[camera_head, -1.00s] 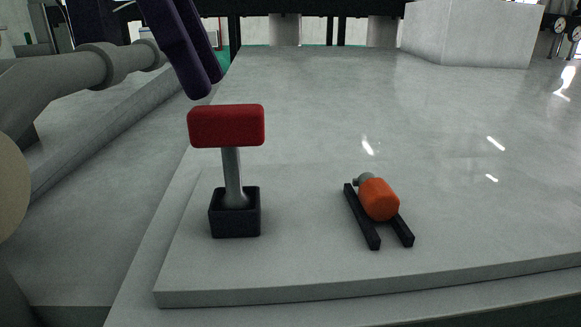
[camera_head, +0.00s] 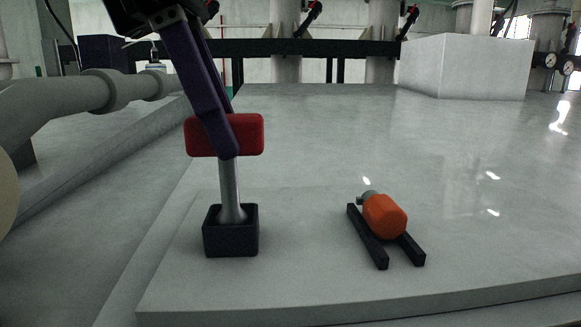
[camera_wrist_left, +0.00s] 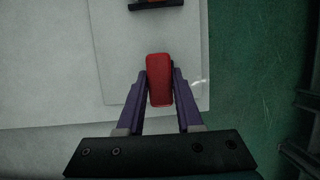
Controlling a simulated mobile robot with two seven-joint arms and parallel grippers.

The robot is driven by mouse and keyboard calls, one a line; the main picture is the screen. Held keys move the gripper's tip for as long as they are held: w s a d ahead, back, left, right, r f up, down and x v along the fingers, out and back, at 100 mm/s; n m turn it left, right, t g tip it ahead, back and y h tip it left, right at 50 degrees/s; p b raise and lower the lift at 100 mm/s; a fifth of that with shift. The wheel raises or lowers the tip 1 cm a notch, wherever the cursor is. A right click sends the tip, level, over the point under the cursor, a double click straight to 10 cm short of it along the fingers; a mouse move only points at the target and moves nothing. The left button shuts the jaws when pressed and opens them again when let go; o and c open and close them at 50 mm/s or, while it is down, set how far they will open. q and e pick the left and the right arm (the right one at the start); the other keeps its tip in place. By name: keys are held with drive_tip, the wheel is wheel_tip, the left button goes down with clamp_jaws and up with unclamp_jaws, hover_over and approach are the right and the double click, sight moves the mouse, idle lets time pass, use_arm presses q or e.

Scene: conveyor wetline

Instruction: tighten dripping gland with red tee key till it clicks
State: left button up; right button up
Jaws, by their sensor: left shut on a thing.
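The red tee key (camera_head: 251,135) stands upright, its grey shank (camera_head: 229,188) down in a black square holder (camera_head: 230,239) on the grey slab. My left gripper (camera_head: 226,142) has come down over the red handle and is shut on it. In the left wrist view the red handle (camera_wrist_left: 160,80) lies between the two purple fingers (camera_wrist_left: 160,88). Pipework with red-handled parts (camera_head: 313,14) stands at the back; I cannot tell which gland drips. My right gripper is not in view.
An orange-handled tool (camera_head: 384,215) lies on two black rails (camera_head: 368,238) right of the holder. A pale block (camera_head: 467,66) stands at the back right, near gauges (camera_head: 551,60). The slab between is clear.

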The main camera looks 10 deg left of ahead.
use_arm(q)
clamp_jaws()
drive_tip(key=shift+r, duration=0.15)
drive_tip(key=shift+r+p, duration=1.9)
drive_tip(key=shift+r, duration=1)
